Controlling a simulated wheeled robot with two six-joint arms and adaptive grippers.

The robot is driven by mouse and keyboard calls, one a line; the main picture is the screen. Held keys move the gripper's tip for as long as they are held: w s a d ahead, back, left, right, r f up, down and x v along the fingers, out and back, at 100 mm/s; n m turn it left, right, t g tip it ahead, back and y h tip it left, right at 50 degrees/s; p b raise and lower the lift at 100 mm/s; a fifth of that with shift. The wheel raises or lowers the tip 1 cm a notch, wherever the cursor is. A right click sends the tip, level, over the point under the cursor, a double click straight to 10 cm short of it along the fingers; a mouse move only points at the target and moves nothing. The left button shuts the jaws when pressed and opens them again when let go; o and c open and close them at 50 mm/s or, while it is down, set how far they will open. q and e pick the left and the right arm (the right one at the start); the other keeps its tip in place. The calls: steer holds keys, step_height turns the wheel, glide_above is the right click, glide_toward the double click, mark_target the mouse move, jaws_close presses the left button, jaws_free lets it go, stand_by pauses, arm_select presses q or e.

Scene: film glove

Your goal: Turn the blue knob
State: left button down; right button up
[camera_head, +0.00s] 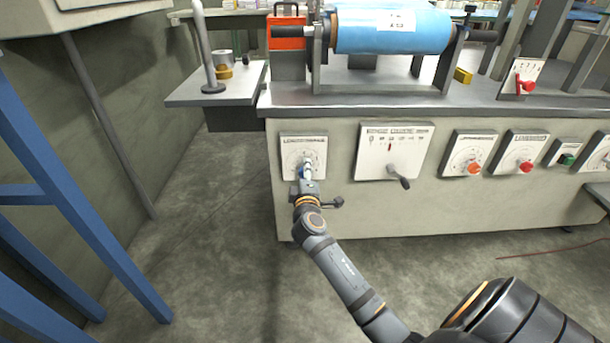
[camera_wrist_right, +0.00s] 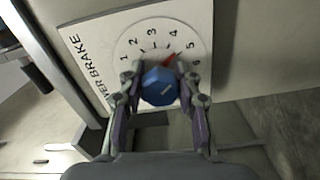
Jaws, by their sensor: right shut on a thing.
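The blue knob (camera_wrist_right: 160,88) sits on a white dial plate (camera_wrist_right: 105,45) with numbers around it and a red pointer (camera_wrist_right: 168,60) near the 4 and 5. In the head view the dial plate (camera_head: 290,145) is at the left end of the machine's front, and the knob is mostly hidden behind my gripper. My right gripper (camera_head: 306,172) is at this dial. In the right wrist view its fingers (camera_wrist_right: 160,92) are on both sides of the knob, shut on it. My left gripper is not in view.
The machine's front (camera_head: 340,212) also carries a panel with a dark lever (camera_head: 399,178), dials with an orange knob (camera_head: 474,168) and a red knob (camera_head: 525,166), and a green button (camera_head: 567,159). A blue frame (camera_head: 75,220) stands at left. The floor between is clear.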

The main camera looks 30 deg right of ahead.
steer(key=shift+f+m, duration=0.15)
steer(key=shift+m, duration=0.55)
steer(key=shift+b, duration=0.35)
steer(key=o, duration=1.2)
steer(key=v, duration=1.2)
steer(key=shift+s+d, duration=0.1)
